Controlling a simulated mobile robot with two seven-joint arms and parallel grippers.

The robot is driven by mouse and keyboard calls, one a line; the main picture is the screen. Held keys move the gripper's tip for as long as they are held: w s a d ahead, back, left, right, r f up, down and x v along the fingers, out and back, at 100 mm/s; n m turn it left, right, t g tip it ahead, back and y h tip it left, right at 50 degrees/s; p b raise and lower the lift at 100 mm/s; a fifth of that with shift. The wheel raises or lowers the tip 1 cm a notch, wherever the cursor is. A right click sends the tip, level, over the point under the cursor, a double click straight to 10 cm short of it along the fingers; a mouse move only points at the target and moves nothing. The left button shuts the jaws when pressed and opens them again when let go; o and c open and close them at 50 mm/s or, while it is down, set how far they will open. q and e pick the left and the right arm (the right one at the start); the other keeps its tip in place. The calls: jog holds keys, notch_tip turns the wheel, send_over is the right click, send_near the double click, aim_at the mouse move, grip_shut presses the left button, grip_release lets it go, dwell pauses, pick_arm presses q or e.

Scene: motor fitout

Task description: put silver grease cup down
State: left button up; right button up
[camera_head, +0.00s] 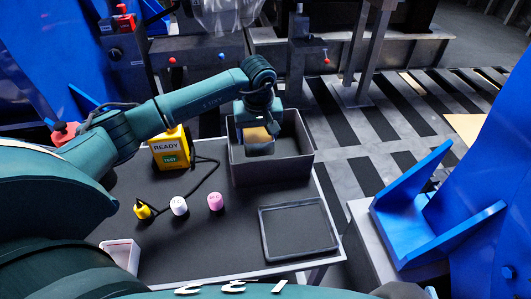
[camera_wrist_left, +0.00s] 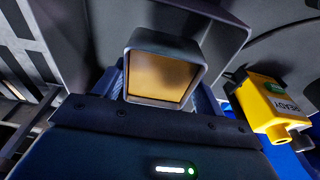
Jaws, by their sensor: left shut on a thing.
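The silver grease cup (camera_wrist_left: 162,70) shows in the left wrist view as a square-mouthed grey cup with an amber inside. In the head view the cup (camera_head: 260,149) is inside the outline of the dark grey bin (camera_head: 301,167). My left gripper (camera_head: 257,128) is shut on the cup and reaches down over the bin from above. The fingers are mostly hidden, and I cannot tell whether the cup touches the bin floor. My right gripper is not in view.
A yellow READY tester (camera_head: 170,148) with a black cable stands left of the bin. Yellow (camera_head: 142,210), white (camera_head: 179,206) and pink (camera_head: 215,202) small pieces stand on the dark table (camera_head: 215,245). An empty shallow tray (camera_head: 266,240) lies front right, and a white box (camera_head: 121,255) front left.

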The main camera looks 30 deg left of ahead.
pick_arm(q)
notch_tip(320, 180, down, 8)
jog(key=shift+r+b, duration=0.25)
jog(key=shift+b, duration=0.2)
jog(key=shift+f, duration=0.15)
jog(key=o, duration=1)
jog(key=shift+c, duration=0.2)
